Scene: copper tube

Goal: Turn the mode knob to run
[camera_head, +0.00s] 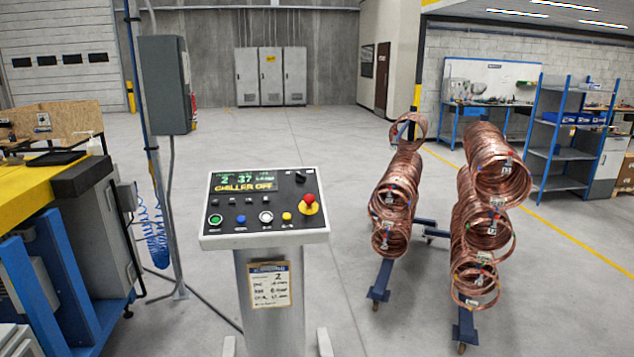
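A control panel (205,236) with a white frame and black face stands on a grey pedestal in the middle of the head view. Its display (243,182) shows green digits and the yellow words "CHILLER OFF". A small black knob (300,176) sits at the panel's upper right; it may be the mode knob, but its labels and pointer are too small to read. A red mushroom button (309,199) on a yellow base is below it. Green, blue, white and yellow controls line the lower edge. My gripper is not in view.
A paper label (269,285) is on the pedestal. A yellow-topped blue machine (40,200) and a grey box on a post (165,85) stand to the left. Copper coils on a blue wheeled rack (398,190) stand to the right. Open grey floor lies behind the panel.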

